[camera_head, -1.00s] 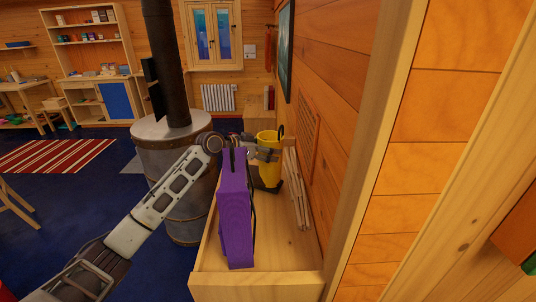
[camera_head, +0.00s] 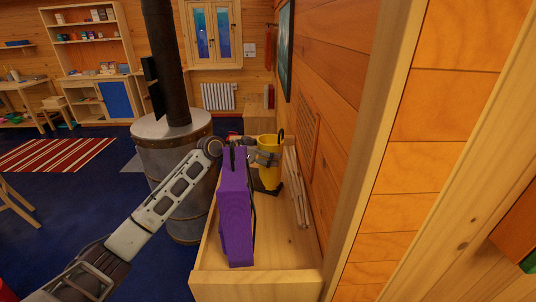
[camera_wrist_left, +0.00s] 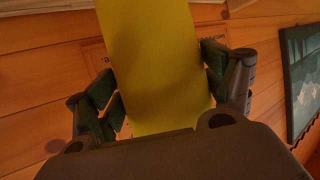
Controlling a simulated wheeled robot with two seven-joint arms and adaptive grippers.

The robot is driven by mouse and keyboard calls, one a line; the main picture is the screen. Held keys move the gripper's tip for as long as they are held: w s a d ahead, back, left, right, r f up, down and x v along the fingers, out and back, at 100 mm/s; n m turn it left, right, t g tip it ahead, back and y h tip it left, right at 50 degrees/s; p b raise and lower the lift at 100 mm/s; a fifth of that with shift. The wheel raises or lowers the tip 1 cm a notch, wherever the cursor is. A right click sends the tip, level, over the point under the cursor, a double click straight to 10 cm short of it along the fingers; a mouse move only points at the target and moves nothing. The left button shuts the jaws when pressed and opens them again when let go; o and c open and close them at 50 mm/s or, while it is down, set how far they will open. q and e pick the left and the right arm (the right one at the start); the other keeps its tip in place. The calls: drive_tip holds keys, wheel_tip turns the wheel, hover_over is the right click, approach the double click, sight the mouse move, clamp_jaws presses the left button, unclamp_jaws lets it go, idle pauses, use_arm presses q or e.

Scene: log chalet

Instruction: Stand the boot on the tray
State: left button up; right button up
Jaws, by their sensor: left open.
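The yellow boot (camera_head: 269,171) stands roughly upright on the wooden bench, behind the purple object. A dark, flat thing (camera_head: 272,190) shows at its foot; it may be the tray, but I cannot tell how much of the boot rests on it. My left gripper (camera_head: 266,157) is at the boot's upper part. In the left wrist view the yellow boot shaft (camera_wrist_left: 155,65) fills the space between the two spread fingers, which are open on either side of it. The boot's lower part is hidden there. My right gripper is not in view.
A tall purple object (camera_head: 235,215) stands in front of the boot on the wooden bench (camera_head: 255,285), which has raised edges. Pale sticks (camera_head: 297,188) lean by the wall at right. A metal stove (camera_head: 172,150) stands left of the bench.

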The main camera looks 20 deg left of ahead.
use_arm(q)
drive_tip(key=shift+r, duration=0.1)
drive_tip(key=b+v, duration=0.2)
drive_tip(key=v, duration=1)
drive_tip(key=shift+b, duration=0.4)
drive_tip(key=shift+o, duration=0.4)
